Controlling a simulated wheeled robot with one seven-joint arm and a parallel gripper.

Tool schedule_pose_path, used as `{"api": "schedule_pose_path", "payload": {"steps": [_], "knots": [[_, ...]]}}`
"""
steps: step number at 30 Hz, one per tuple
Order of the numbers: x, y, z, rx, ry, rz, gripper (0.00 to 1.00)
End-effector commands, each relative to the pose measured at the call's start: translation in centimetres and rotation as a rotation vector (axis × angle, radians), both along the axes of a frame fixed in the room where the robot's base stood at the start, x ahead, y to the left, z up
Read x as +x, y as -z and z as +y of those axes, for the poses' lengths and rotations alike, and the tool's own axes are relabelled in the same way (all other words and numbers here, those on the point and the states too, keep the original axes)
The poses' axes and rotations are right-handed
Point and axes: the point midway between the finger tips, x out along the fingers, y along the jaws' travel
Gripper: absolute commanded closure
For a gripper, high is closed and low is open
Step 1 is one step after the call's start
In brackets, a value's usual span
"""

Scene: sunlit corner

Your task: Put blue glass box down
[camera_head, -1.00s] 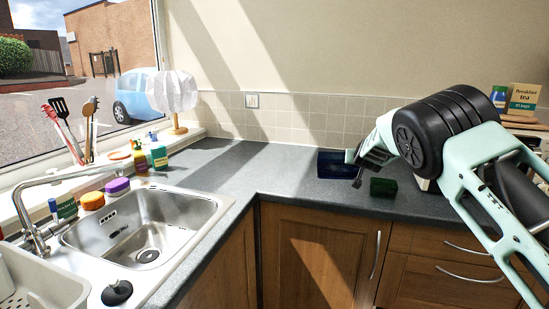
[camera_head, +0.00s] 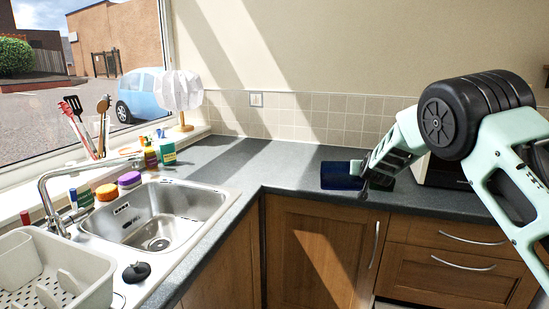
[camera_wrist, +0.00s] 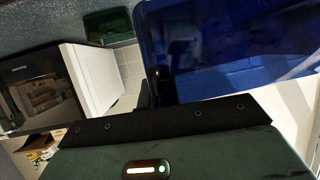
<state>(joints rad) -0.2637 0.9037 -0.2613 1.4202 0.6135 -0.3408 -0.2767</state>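The blue glass box (camera_head: 339,177) is dark, see-through blue and is over the back part of the grey worktop in the head view. I cannot tell whether its base touches the worktop. It fills the upper right of the wrist view (camera_wrist: 225,45), very close to the camera. My gripper (camera_head: 367,176) is at the box's right side and appears shut on its wall. The fingertips are mostly hidden by the box and by shadow.
A small green box (camera_wrist: 108,27) stands on the worktop near the blue box. A white, dark-fronted appliance (camera_wrist: 88,80) is beside it. The worktop (camera_head: 255,165) left of the blue box is clear up to the sink (camera_head: 165,215).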

Motion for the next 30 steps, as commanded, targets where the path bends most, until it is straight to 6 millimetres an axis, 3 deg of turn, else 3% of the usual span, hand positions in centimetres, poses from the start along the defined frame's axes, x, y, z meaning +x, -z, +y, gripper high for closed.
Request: {"api": "schedule_pose_path", "payload": {"steps": [8, 21, 30], "knots": [[-5.7, 3.8, -0.6, 0.001, -0.035, 0.005, 1.00], [-22.7, 15.3, -1.8, 0.004, -0.149, 0.011, 1.00], [-30.2, 20.2, -2.4, 0.002, -0.198, 0.007, 1.00]]}}
